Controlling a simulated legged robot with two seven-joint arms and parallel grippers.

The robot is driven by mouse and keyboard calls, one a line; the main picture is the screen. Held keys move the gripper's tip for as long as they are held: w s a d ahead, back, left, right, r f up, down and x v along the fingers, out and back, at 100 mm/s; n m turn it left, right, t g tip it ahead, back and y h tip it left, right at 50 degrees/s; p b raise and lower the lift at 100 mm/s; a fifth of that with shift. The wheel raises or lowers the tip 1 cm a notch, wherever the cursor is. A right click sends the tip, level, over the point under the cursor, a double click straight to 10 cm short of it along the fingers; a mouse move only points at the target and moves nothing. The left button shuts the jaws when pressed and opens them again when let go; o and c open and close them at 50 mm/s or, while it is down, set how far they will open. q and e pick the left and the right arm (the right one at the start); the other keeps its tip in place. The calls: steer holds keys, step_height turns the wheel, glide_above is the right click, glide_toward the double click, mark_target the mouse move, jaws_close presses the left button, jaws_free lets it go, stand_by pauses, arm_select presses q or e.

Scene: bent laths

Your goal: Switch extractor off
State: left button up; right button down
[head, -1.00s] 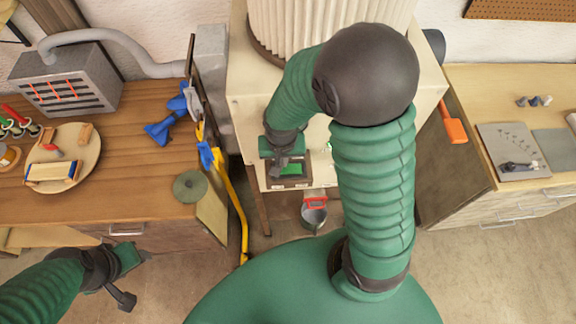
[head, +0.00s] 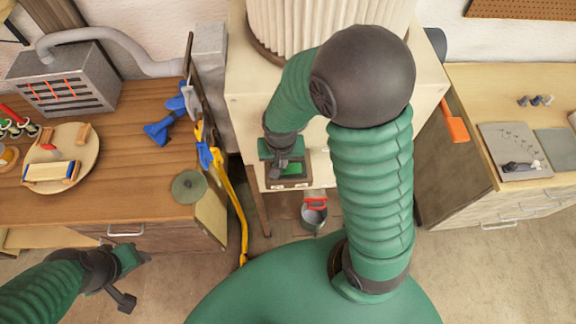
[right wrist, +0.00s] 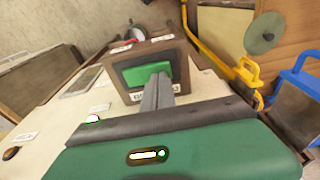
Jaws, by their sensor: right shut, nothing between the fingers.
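The extractor is a pale cabinet (head: 245,110) with a pleated filter drum (head: 325,22) on top. Its switch is a green rocker (right wrist: 140,73) in a dark brown frame (right wrist: 150,46) on the cabinet's panel, with a label partly hidden below it. The switch frame also shows in the head view (head: 288,184), partly covered by my gripper. My right gripper (right wrist: 162,80) is shut and empty, its fingertips over the right part of the green rocker; I cannot tell whether they touch. My left gripper (head: 124,282) hangs at lower left, away from the extractor, its jaws unclear.
A wooden bench (head: 140,195) with a grey slotted box (head: 65,80) and a round board (head: 85,150) stands left. Yellow tubing (head: 236,200) and a bucket (head: 313,215) are beside and below the cabinet. Another bench (head: 475,90) stands right.

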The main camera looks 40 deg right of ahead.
steer(key=shift+f, duration=0.15)
steer(key=shift+a+r+p, duration=0.25)
steer(key=shift+r+p, duration=0.05)
steer(key=shift+r, duration=0.15)
steer(key=shift+a+r+p, duration=0.1)
steer(key=shift+r+p, duration=0.7)
steer(key=shift+r, duration=0.1)
step_height(320, 180, up, 4)
steer(key=p, duration=0.4)
steer(key=shift+r, duration=0.25)
